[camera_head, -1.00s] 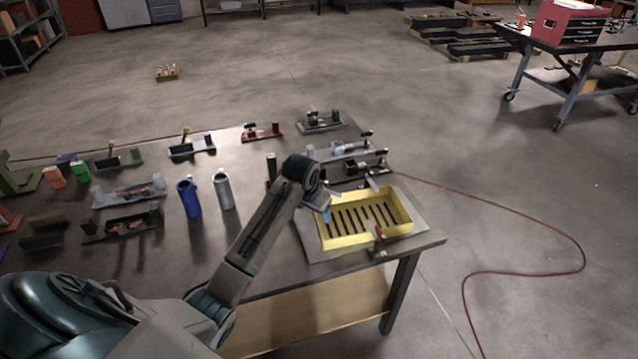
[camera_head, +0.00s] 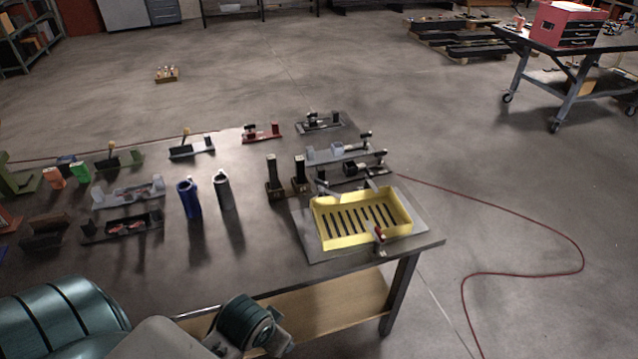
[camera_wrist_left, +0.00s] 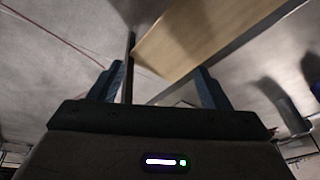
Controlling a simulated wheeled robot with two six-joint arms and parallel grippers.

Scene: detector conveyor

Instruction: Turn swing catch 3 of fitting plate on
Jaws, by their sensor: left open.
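The grey fitting plate (camera_head: 424,228) lies at the table's right front corner, with a yellow slotted tray (camera_head: 406,210) on it. Small swing catches show at the tray's edges: one at the back left (camera_head: 323,188), one at the back right (camera_head: 371,184), and a red-tipped one (camera_head: 379,236) at the front. I cannot tell which is catch 3. My left arm is low at the front, with its wrist below the table edge, away from the plate. My left gripper (camera_wrist_left: 158,85) is open and empty in the left wrist view. My right gripper is not in view.
A blue bottle (camera_head: 189,199) and a grey bottle (camera_head: 223,191) stand left of the plate. Two dark upright posts (camera_head: 272,174) and several fixtures line the back. The wooden lower shelf (camera_head: 335,304) is under the table. A red hose (camera_head: 530,217) lies on the floor.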

